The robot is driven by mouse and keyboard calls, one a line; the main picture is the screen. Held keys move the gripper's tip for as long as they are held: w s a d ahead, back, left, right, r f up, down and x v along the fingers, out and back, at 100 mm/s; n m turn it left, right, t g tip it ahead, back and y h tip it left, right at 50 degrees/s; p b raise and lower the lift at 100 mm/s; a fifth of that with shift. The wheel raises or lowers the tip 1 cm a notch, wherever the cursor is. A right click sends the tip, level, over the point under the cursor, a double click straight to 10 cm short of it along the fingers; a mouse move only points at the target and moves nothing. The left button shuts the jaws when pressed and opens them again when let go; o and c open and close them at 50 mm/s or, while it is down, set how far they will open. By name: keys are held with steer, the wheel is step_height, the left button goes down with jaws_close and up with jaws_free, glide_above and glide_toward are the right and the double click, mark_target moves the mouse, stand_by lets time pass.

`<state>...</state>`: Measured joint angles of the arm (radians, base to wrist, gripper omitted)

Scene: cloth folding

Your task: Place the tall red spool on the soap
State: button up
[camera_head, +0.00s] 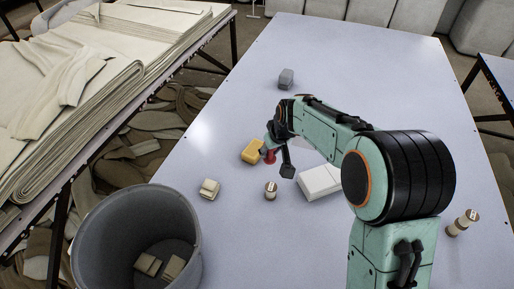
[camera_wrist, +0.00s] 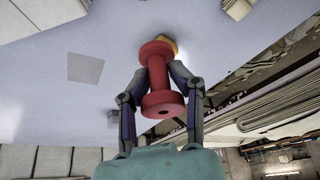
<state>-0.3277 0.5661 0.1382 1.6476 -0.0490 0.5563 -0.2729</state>
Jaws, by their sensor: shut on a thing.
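The tall red spool (camera_wrist: 157,78) is held lengthwise between the two fingers of my gripper (camera_wrist: 158,82) in the wrist view. In the head view the spool (camera_head: 270,157) shows partly below my gripper (camera_head: 277,153). A yellow block (camera_head: 252,151), which looks like the soap, lies on the table just left of the spool. In the wrist view, part of the yellow block (camera_wrist: 174,43) shows behind the spool's far end; the rest is hidden. I cannot tell whether the spool touches the block or the table.
A white box (camera_head: 318,182), a small spool (camera_head: 270,191) and a beige block (camera_head: 209,188) lie nearby on the table (camera_head: 235,235). A grey object (camera_head: 286,79) stands farther back. A grey bin (camera_head: 82,235) is at lower left. Another small spool (camera_head: 462,222) lies at right.

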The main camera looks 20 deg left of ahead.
steer(key=a, duration=0.2)
glide_above(249, 151)
steer(key=s+d, duration=0.1)
steer(key=s, duration=0.1)
steer(key=shift+n, duration=0.3)
steer(key=f, duration=0.9)
steer(key=shift+w+d+f, duration=0.15)
steer(key=shift+w+f, duration=0.3)
steer(key=shift+f, duration=1.6)
steer(key=shift+f, duration=0.2)
steer(key=o, duration=1.1)
